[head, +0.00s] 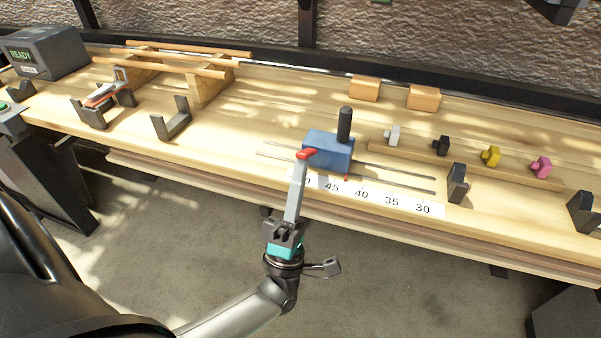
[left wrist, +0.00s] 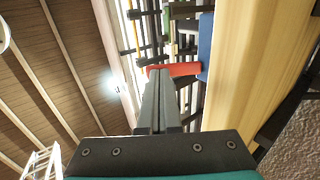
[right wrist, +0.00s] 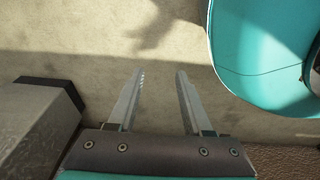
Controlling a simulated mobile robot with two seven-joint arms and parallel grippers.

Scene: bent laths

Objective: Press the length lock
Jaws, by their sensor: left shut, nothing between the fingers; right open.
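The length lock looks to be the red lever (head: 307,153) on the near left side of the blue block (head: 329,150). The block sits on two thin rails over the bench, by a white number scale (head: 376,195), with a black upright knob (head: 345,125) on it. My left gripper (head: 302,163) is shut and empty, its fingertips at the red lever; I cannot tell whether they touch. In the left wrist view the shut tips (left wrist: 161,72) overlap the lever (left wrist: 180,70). My right gripper (right wrist: 160,75) is open and empty, seen only in its wrist view.
Black brackets (head: 458,183) stand on the wooden bench. A strip (head: 470,163) carries grey, black, yellow and pink clamps. Two wooden blocks (head: 424,98) lie behind. A rack with laths (head: 190,70) and a dark READY box (head: 45,50) are at the left. Grey floor is below my right gripper.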

